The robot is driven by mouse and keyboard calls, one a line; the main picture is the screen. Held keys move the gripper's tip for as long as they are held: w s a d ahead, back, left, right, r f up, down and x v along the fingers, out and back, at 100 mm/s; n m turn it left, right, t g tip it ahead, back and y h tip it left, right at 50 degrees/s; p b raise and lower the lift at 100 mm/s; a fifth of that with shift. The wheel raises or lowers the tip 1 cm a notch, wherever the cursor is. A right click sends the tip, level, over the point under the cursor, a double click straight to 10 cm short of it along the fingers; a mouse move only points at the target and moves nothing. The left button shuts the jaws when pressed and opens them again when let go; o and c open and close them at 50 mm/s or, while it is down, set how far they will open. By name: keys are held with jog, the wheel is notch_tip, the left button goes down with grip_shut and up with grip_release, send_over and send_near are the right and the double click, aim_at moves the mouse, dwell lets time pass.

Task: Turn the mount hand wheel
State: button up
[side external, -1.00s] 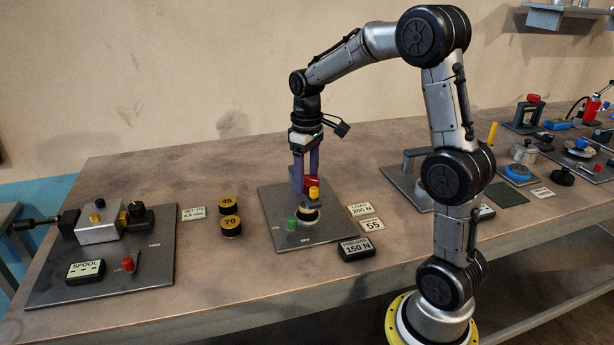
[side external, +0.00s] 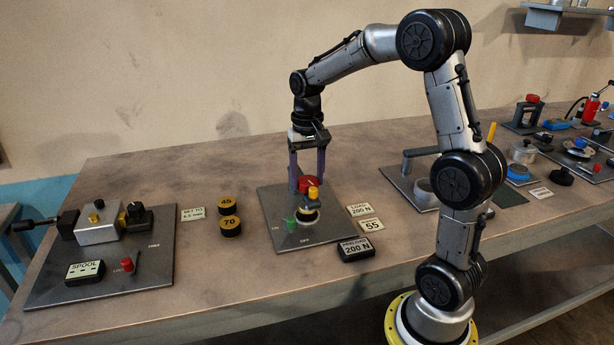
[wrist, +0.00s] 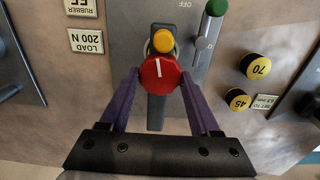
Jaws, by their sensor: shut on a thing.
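The red hand wheel (side external: 305,185) with a white mark sits on the dark mount plate (side external: 272,205). It also shows in the wrist view (wrist: 158,75), its white mark close to straight up and down in the picture. My gripper (wrist: 161,84) has its two purple fingers on either side of the wheel, shut on it. In the side view my gripper (side external: 307,177) points straight down over the plate. A yellow knob (side external: 313,193) stands just in front of the wheel. The preload display (side external: 356,248) reads 200 N, and the load card (side external: 360,209) also reads 200 N.
A green-knobbed lever (side external: 290,225) stands at the plate's front left, beside ON and OFF marks. Black cylinders marked 45 (side external: 226,204) and 70 (side external: 230,226) stand left of the plate. A card reading 55 (side external: 372,226) lies to its right.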

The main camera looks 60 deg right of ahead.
aim_at(307, 179)
dwell(0.3)
jog(key=o, duration=1.4)
notch_tip(307, 179, up, 14)
jog(key=shift+f, duration=0.1)
